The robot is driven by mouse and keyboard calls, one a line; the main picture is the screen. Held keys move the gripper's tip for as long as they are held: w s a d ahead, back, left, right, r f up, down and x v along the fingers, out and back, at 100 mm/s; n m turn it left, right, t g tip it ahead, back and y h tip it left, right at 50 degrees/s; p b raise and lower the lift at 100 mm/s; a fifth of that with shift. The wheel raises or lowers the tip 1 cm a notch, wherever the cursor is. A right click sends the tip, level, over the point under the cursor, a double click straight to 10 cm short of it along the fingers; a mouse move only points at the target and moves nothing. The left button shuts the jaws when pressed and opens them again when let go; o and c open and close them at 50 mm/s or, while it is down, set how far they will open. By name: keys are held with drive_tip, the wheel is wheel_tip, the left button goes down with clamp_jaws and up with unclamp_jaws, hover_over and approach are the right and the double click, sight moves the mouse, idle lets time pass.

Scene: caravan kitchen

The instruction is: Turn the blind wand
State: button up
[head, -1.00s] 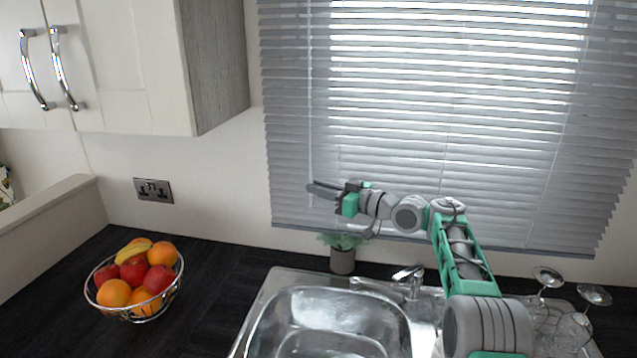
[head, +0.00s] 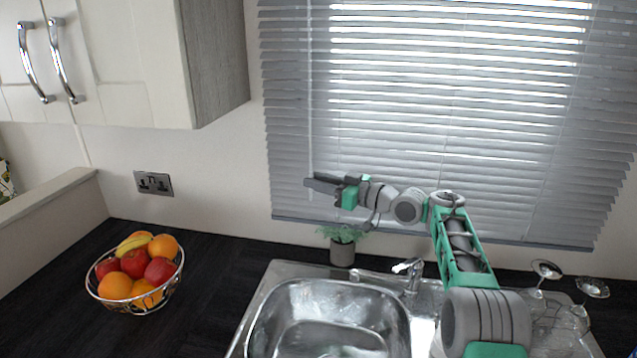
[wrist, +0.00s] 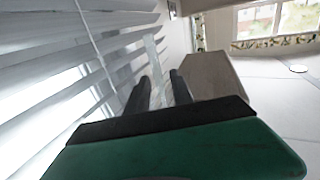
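The blind wand (head: 311,100) is a thin pale rod hanging near the left edge of the grey slatted blind (head: 450,120). My gripper (head: 318,182) is at the lower part of the wand, reaching left in front of the blind. In the wrist view, the wand (wrist: 152,52) is a translucent rod running down toward the space between the two dark fingers of my gripper (wrist: 160,80). The fingers stand apart with a visible gap, so the gripper is open. I cannot tell whether either finger touches the wand. The slats are tilted, with bright light between them.
A potted plant (head: 342,250) stands below my gripper, behind the steel sink (head: 270,300) and tap (head: 410,272). Upturned glasses (head: 545,272) are at the right. A fruit bowl (head: 140,302) sits at the left. A wall cabinet (head: 135,60) hangs upper left.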

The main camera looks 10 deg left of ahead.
drive_tip(key=shift+b, duration=0.3)
drive_tip(key=s+d+m+t+h+b, duration=0.4)
drive_tip(key=s+m+t+h+b, duration=0.2)
drive_tip(key=s+m+t+h, duration=0.25)
drive_tip(key=s+d+f+m+g+h+p, duration=0.1)
drive_tip(key=s+d+f+m+g+h, duration=0.1)
drive_tip(key=s+d+f, duration=0.6)
drive_tip(key=s+d+f+m+g+h+p, duration=0.1)
drive_tip(key=s+d+f+g+h, duration=0.4)
drive_tip(key=s+d, duration=0.5)
drive_tip(key=d+f, duration=0.2)
drive_tip(key=d, duration=0.2)
drive_tip(key=shift+d+f+m+p, duration=0.2)
drive_tip(key=shift+f+m+p, duration=0.1)
drive_tip(key=shift+f+m, duration=0.1)
drive_tip(key=shift+s, duration=0.1)
